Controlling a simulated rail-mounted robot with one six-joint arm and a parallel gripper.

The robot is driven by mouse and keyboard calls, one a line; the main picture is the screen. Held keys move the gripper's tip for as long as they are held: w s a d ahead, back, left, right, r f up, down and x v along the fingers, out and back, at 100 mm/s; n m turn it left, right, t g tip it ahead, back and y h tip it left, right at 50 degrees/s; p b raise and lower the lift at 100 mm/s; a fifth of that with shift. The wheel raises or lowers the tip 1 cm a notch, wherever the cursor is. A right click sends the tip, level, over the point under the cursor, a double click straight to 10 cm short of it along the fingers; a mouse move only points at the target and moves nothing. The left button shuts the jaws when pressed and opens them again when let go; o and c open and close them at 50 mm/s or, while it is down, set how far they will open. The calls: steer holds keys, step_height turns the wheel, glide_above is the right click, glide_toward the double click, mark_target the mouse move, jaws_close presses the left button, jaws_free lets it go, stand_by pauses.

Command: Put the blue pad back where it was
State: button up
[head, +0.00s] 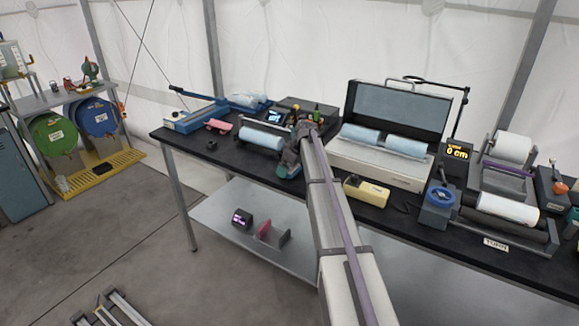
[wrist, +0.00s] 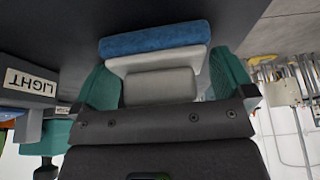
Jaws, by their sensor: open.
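The blue pad (wrist: 155,40) shows at the top of the wrist view as a blue strip along a pale grey block. Its pale block lies between the two teal fingers of my gripper (wrist: 160,72). The fingers are open, one on each side. The dark bench top is close beside the pad; I cannot tell whether they touch. In the head view my gripper (head: 288,171) is low over the bench's front edge, left of the open case. I cannot make out the pad there.
On the black bench (head: 405,222) stand a roll in a tray (head: 262,139) left of my gripper, an open case with blue rolls (head: 377,172) and a yellow block (head: 366,191) to its right. A LIGHT label (wrist: 30,82) shows in the wrist view. A lower shelf (head: 215,208) holds small items.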

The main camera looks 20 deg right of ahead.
steer(key=p+v, duration=1.1)
steer(key=v, duration=0.1)
steer(key=s+a+m+g+h, duration=0.1)
steer(key=s+a+m, duration=0.1)
steer(key=s+a, duration=0.7)
steer(key=s+a+m+g, duration=0.1)
steer(key=s+a+m, duration=0.1)
steer(key=s+a, duration=0.6)
steer(key=s+a+f+m+g+h, duration=0.1)
steer(key=s+a, duration=0.8)
steer(key=s, duration=0.9)
steer(key=shift+a+m+g+h, duration=0.3)
steer(key=shift+a+m+g, duration=0.1)
steer(key=shift+m, duration=0.4)
